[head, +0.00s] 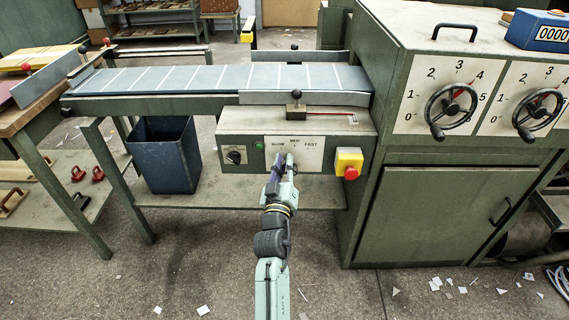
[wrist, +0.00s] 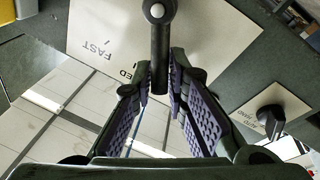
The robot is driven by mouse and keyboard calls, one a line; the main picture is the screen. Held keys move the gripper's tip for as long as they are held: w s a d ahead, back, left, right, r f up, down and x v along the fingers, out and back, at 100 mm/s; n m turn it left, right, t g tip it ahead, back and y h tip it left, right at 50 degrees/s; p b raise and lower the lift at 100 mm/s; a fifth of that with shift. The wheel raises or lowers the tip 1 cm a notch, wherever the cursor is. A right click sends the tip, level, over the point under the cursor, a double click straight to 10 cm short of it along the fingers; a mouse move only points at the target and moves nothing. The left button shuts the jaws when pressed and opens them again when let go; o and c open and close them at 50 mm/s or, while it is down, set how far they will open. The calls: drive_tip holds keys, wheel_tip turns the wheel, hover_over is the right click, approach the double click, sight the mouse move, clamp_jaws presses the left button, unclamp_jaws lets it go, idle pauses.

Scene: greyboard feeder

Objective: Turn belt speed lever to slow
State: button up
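The belt speed lever (wrist: 158,50) is a dark rod with a round, light-centred hub at the top of the wrist view. Its free end lies between my gripper's (wrist: 160,88) purple-padded fingertips, which meet it closely on both sides; my gripper looks shut on it. In the head view my gripper (head: 283,160) is in front of the white speed plate (head: 310,157) and hides the lever. The plate reads FAST at right, with a partly covered label at left. In the wrist view the plate (wrist: 95,30) is inverted. The lever points near the middle label.
A yellow box with a red button (head: 348,163) is right of the plate. A dark selector knob (head: 235,155) is to the left and shows in the wrist view (wrist: 268,122). The striped belt (head: 200,79) runs above. A blue bin (head: 167,153) stands below left.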

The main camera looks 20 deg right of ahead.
drive_tip(key=o, duration=0.4)
drive_tip(key=shift+c, duration=0.2)
drive_tip(key=v, duration=0.7)
drive_tip(key=shift+s, duration=0.2)
drive_tip(key=shift+a, duration=0.1)
